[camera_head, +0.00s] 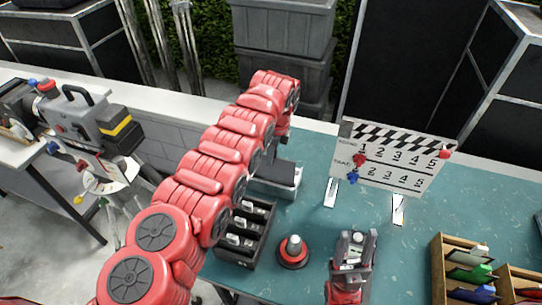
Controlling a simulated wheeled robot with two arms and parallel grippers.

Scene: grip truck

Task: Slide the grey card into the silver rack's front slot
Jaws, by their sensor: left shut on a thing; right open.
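My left arm reaches across the middle, and its gripper (270,152) is partly hidden behind my own red arm links. It is shut on a dark grey flat piece, which looks like the grey card (277,173). The silver rack (290,189) is a low, light-edged block on the teal table, directly at the card. The card overlaps the rack in this view; I cannot tell whether it is inside a slot or just above. The front slot is not clearly visible. My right gripper (356,240) is open and empty at the bottom centre, away from the rack.
A black tray (265,240) with compartments stands in front of the rack. A red round-based piece (293,251) is beside it. A clapperboard (395,155) stands at the back right. A wooden sorter (438,268) holds coloured pieces at right. The table centre-right is clear.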

